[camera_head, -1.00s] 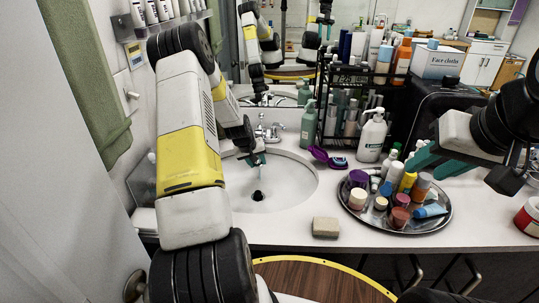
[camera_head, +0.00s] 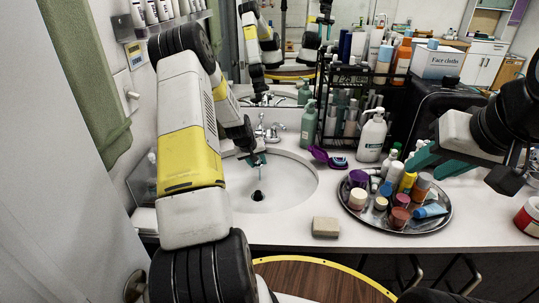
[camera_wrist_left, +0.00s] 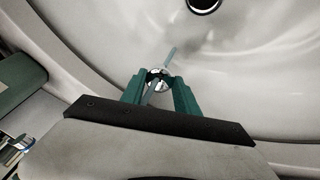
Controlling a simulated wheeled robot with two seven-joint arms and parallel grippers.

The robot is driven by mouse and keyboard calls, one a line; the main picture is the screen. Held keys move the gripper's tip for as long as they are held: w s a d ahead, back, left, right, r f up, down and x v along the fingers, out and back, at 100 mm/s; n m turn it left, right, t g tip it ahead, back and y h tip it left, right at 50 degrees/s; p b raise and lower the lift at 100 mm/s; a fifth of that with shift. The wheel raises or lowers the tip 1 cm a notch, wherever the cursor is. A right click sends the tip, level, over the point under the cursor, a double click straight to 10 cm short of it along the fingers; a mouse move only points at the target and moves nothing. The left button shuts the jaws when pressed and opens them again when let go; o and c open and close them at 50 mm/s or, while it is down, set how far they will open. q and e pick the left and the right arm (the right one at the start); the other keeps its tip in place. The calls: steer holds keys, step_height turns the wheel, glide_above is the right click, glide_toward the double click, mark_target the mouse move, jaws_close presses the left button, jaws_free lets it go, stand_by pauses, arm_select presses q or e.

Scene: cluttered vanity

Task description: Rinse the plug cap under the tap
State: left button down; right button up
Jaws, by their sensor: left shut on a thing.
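My left gripper (camera_head: 258,162) is over the basin, just below the tap (camera_head: 268,132). In the left wrist view the left gripper (camera_wrist_left: 160,88) has its teal fingers shut on the small round chrome plug cap (camera_wrist_left: 157,76). A thin blue-grey streak (camera_wrist_left: 171,55), which looks like running water, crosses the cap. The cap is too small to make out in the head view. The white basin (camera_head: 290,184) has its dark drain hole (camera_head: 258,196) in front of the gripper. My right gripper (camera_head: 440,163) is over the counter at the right, its teal fingers apart and empty.
A round metal tray (camera_head: 440,212) full of bottles and jars stands right of the basin. A beige sponge or soap block (camera_head: 326,227) lies at the counter's front. A purple item (camera_head: 320,154) and a white pump bottle (camera_head: 372,136) stand behind. The front counter is mostly clear.

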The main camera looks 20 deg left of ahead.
arm_select(q)
steer(key=shift+s, duration=0.1)
steer(key=s+d, duration=0.4)
steer(key=s, duration=0.2)
steer(key=shift+s, duration=0.35)
steer(key=shift+d, duration=0.1)
stand_by(0.8)
stand_by(0.6)
steer(key=s+d+r, duration=0.2)
steer(key=s+r, duration=0.2)
steer(key=shift+d, duration=0.3)
steer(key=shift+s, duration=0.1)
stand_by(0.4)
